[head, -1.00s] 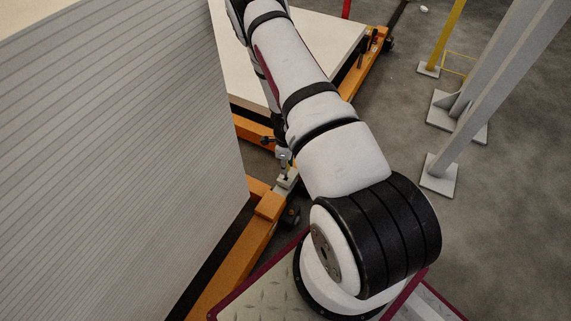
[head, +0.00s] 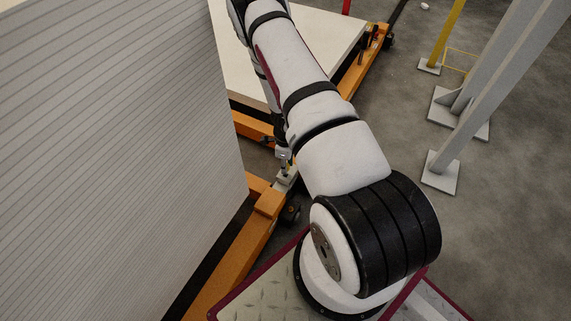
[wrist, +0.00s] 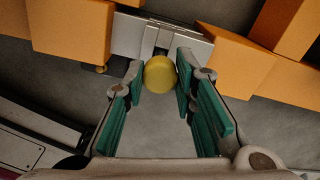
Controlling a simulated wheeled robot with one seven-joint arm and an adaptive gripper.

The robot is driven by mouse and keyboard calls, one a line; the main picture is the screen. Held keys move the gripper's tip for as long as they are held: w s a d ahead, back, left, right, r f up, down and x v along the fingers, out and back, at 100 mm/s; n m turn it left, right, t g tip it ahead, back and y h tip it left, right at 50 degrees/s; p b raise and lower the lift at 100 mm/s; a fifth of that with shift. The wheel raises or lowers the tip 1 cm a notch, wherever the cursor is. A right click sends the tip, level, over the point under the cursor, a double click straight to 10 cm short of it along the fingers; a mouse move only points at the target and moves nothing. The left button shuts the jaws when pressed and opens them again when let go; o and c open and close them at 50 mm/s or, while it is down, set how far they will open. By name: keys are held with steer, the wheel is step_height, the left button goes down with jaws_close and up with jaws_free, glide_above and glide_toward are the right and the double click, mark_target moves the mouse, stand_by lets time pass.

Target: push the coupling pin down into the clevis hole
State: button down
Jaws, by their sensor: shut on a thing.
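The coupling pin shows a round yellow head (wrist: 160,74) in the wrist view, between the tips of my gripper (wrist: 161,78). The green-padded fingers are shut on it. The grey metal clevis (wrist: 184,42) lies just beyond the head, between two orange beams. In the head view my gripper (head: 283,153) is small and partly covered by my arm, over the grey clevis (head: 287,181). The pin's shank is hidden under its head in the wrist view, so I cannot tell how deep it sits in the hole.
Orange cart frames (head: 238,245) run on both sides of the clevis. A tall stack of pale sheets (head: 110,150) stands close on the left. A cart with a pale board (head: 325,38) is behind. Grey posts (head: 490,90) stand on the right, with open floor between.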

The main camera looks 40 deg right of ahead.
steer(key=shift+f+b, duration=1.4)
steer(key=shift+f, duration=0.5)
steer(key=c, duration=1.2)
jaws_free()
steer(key=shift+c, duration=0.2)
step_height(320, 180, up, 12)
steer(key=shift+r, duration=0.1)
